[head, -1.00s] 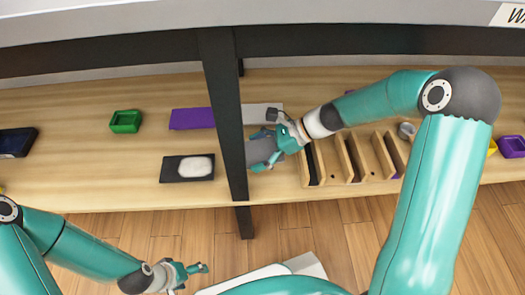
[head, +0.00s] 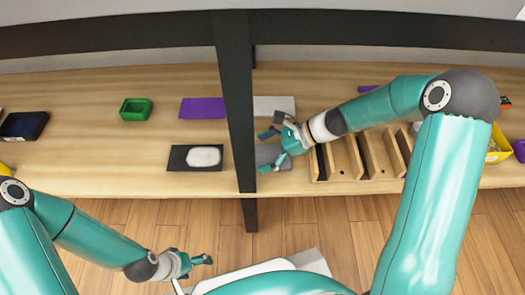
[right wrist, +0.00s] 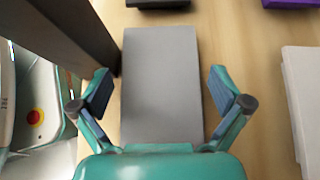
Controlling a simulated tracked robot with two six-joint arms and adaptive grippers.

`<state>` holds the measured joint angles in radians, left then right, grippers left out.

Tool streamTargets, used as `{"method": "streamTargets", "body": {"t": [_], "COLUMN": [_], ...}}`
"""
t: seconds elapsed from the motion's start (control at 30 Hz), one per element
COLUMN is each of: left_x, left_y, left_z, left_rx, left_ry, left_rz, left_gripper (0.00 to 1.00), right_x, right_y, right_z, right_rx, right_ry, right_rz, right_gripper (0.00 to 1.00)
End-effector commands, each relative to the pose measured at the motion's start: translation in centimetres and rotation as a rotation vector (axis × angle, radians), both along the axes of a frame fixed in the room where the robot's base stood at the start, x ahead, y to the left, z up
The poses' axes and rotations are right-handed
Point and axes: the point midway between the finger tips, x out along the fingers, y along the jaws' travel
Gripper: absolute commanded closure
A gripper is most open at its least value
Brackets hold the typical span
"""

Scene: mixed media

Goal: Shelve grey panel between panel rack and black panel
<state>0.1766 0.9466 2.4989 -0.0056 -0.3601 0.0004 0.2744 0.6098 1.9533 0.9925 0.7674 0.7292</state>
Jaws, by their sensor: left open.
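The grey panel (right wrist: 160,85) lies flat on the wooden shelf beside the dark post; part of it shows under my right gripper in the head view (head: 270,153). My right gripper (head: 266,151) is open over it. In the right wrist view its two fingers (right wrist: 160,92) stand either side of the panel, with gaps at both edges. The wooden panel rack (head: 345,160) stands just right of the gripper. The black panel (head: 321,162) is upright in its leftmost part. My left gripper (head: 203,260) is open and empty, low in front of the shelf.
A dark vertical post (head: 236,110) stands close left of the grey panel. A white panel (head: 274,106) lies behind it. Left of the post are a purple panel (head: 203,108), a black pad with a white oval (head: 195,158) and a green tray (head: 136,109).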

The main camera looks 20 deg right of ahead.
Motion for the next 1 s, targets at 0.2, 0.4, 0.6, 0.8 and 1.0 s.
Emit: {"method": "streamTargets", "body": {"t": [0.2,0.4,0.6,0.8,1.0], "left_x": [0.0,0.0,0.0,0.0,0.0], "left_y": [0.0,0.0,0.0,0.0,0.0], "left_z": [0.0,0.1,0.0,0.0,0.0], "left_rx": [0.000,0.000,0.000,0.000,0.000], "left_ry": [0.000,0.000,0.000,0.000,0.000], "left_rz": [0.000,0.000,0.000,0.000,0.000], "left_gripper": [0.22,0.22,0.22,0.22,0.22], "right_x": [0.0,-0.4,-1.3,-2.1,-2.6], "right_y": [-0.2,-1.7,-4.8,-7.7,-9.2], "right_z": [0.1,1.2,3.4,5.5,6.6], "right_rx": [0.000,-0.001,-0.002,-0.002,-0.001], "right_ry": [-0.001,-0.003,-0.003,-0.002,0.000], "right_rz": [-0.001,-0.003,-0.005,-0.003,-0.001], "right_gripper": [0.00,0.00,0.00,0.00,0.00]}}
